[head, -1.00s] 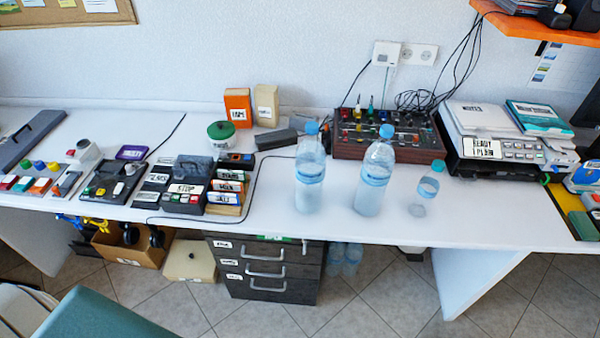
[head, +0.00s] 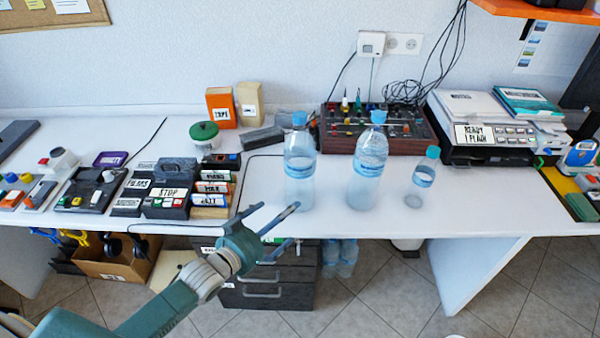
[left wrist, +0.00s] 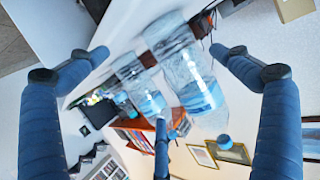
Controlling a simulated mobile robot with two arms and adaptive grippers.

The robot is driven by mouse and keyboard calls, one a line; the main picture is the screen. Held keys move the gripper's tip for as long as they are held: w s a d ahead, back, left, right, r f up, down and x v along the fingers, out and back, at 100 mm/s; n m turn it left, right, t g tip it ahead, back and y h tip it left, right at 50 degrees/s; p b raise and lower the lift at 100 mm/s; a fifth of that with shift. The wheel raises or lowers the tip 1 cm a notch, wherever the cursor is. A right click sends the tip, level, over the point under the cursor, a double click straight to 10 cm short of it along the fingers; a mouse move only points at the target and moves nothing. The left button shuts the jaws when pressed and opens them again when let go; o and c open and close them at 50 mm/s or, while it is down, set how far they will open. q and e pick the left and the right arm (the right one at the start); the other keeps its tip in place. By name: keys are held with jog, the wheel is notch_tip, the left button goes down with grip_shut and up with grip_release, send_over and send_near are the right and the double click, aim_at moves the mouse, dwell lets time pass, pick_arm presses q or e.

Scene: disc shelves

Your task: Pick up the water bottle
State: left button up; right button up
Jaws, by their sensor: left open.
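My left gripper (head: 278,222) is open and empty, in front of the table edge and below-left of the left bottle in the picture. In the left wrist view, its spread fingers (left wrist: 162,75) frame a large near bottle (left wrist: 190,72) and another bottle (left wrist: 138,85) behind it, both tilted in the picture. My right gripper is out of view.
The white table (head: 330,222) has bare room around the bottles. Behind them is a red-brown control box (head: 340,130); a printer (head: 485,130) is at right. Labelled boxes and a STOP box (head: 170,200) are at left. A dark drawer unit (head: 270,285) stands below.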

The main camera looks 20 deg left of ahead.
aim_at(294, 176)
pick_arm(q)
jog(key=w+r+t+h, duration=0.1)
jog(key=w+r, duration=0.2)
jog(key=w+r+m+t+h, duration=0.1)
jog(key=w+r, duration=0.3)
jog(key=shift+w+d+r, duration=0.1)
jog(key=shift+w+d, duration=0.05)
jog(key=shift+p+x, duration=0.6)
jog(key=shift+x, duration=2.5)
jog(key=shift+d, duration=0.1)
jog(key=shift+c, duration=0.5)
jog(key=c, duration=1.3)
jog(key=shift+r+t, duration=0.3)
jog(key=shift+r, duration=0.25)
jog(key=c, duration=0.3)
jog(key=shift+w+f, duration=0.1)
jog(key=shift+c, duration=0.2)
